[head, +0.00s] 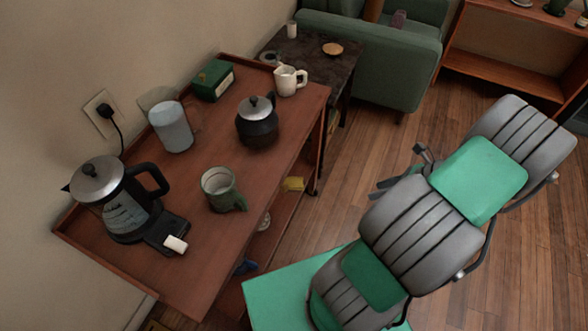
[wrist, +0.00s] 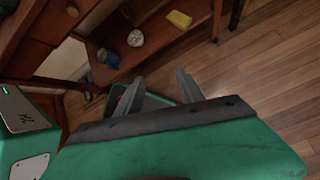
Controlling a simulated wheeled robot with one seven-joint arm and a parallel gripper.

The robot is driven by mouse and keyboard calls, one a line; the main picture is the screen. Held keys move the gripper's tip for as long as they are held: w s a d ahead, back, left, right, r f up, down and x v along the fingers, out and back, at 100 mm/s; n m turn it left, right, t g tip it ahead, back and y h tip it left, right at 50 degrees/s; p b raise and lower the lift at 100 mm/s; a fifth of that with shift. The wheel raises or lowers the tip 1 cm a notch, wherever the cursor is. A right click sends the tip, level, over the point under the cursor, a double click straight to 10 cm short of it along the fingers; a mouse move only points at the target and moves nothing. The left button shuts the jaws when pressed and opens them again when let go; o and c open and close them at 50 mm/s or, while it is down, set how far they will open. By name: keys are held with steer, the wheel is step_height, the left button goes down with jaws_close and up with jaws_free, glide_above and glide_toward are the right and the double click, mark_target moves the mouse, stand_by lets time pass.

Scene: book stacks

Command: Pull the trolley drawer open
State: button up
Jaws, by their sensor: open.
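The wooden trolley (head: 258,187) stands along the wall at the left in the head view, with its top in plain sight. In the wrist view its wooden side and frame (wrist: 62,22) fill the upper left. I cannot clearly make out the drawer front or its handle in either view. My gripper (wrist: 158,88) is open, with two grey fingers apart and nothing seen between them. It is low beside the trolley, near its lower shelf (wrist: 160,45), and apart from the frame as far as I can tell.
On the trolley top stand an electric kettle (head: 115,205), a grey canister (head: 172,128), a dark teapot (head: 257,125), a green mug (head: 219,188), a white mug (head: 288,80) and a green box (head: 212,80). A yellow sponge (wrist: 179,19) lies below. A green armchair (head: 385,65) stands behind; wooden floor is free rightward.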

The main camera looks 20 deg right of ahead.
steer(key=a+r+n+t+y, duration=0.1)
steer(key=a+t+y, duration=0.15)
steer(key=a, duration=1.15)
steer(key=n+t+y, duration=0.1)
steer(key=n+t, duration=0.1)
steer(key=n, duration=0.1)
glide_toward(287, 189)
steer(key=b+x, duration=0.1)
steer(key=x, duration=0.7)
steer(key=shift+b, duration=0.4)
steer(key=shift+c, duration=0.4)
jaws_close()
